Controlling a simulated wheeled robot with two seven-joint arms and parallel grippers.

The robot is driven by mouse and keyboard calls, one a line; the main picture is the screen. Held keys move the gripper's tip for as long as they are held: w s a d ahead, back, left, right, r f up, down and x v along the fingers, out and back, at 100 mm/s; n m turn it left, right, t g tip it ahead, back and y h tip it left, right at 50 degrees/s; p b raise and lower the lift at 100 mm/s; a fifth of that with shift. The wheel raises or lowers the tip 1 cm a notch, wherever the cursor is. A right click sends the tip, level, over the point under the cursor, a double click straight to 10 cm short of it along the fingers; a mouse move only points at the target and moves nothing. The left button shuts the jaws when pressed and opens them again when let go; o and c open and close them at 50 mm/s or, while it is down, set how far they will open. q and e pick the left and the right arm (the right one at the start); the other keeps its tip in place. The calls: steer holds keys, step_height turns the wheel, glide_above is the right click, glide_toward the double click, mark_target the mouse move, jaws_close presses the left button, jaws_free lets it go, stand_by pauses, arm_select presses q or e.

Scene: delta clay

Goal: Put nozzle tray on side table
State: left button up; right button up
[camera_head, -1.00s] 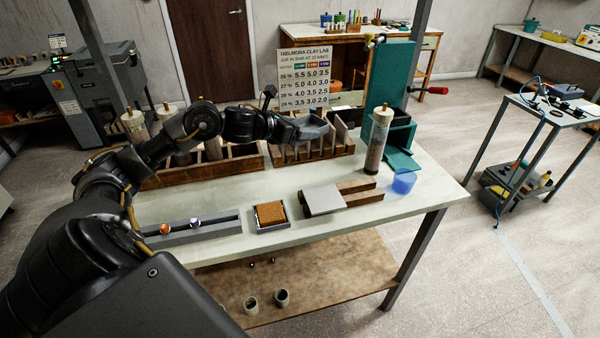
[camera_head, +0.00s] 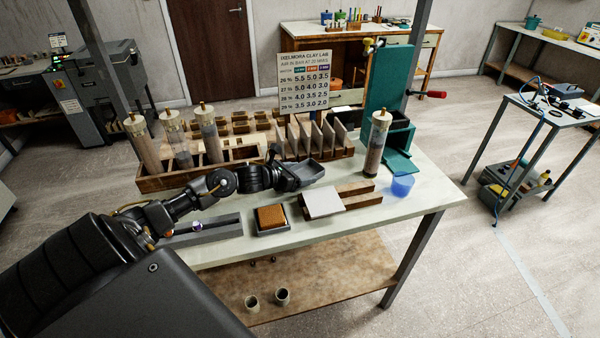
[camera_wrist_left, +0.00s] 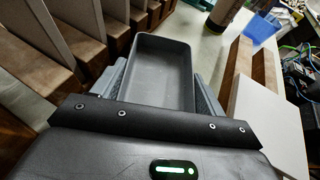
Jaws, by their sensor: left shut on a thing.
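A small grey open tray, taken as the nozzle tray (camera_head: 309,171), is in my left gripper (camera_head: 296,174) over the middle of the workbench. In the left wrist view the tray (camera_wrist_left: 163,68) looks empty, and the grey fingers of the left gripper (camera_wrist_left: 160,88) close on its two sides. The tray looks roughly level; any gap beneath it is hard to judge. A small table at the right (camera_head: 567,117), likely the side table, stands apart from the workbench, with dark equipment and a blue cable on top. My right gripper is not in view.
On the workbench (camera_head: 432,205) stand a slotted wooden rack (camera_head: 323,151), clay tubes (camera_head: 376,145), a teal press (camera_head: 388,90), a blue cup (camera_head: 402,186), a grey board (camera_head: 323,203) and an orange sponge (camera_head: 271,216). Open floor lies between the workbench and the small table.

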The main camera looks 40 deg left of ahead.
arm_select(q)
steer(key=shift+f, duration=0.15)
steer(key=shift+f, duration=0.2)
steer(key=o, duration=0.8)
steer(key=shift+c, duration=0.2)
steer(key=shift+r, duration=0.2)
steer(key=shift+s, duration=0.15)
steer(key=b+v, duration=0.2)
steer(key=v, duration=0.7)
steer(key=shift+s+a+r, duration=0.15)
steer(key=shift+s, duration=0.25)
steer(key=shift+v, duration=0.75)
steer(key=shift+s+r, duration=0.1)
steer(key=shift+r, duration=0.1)
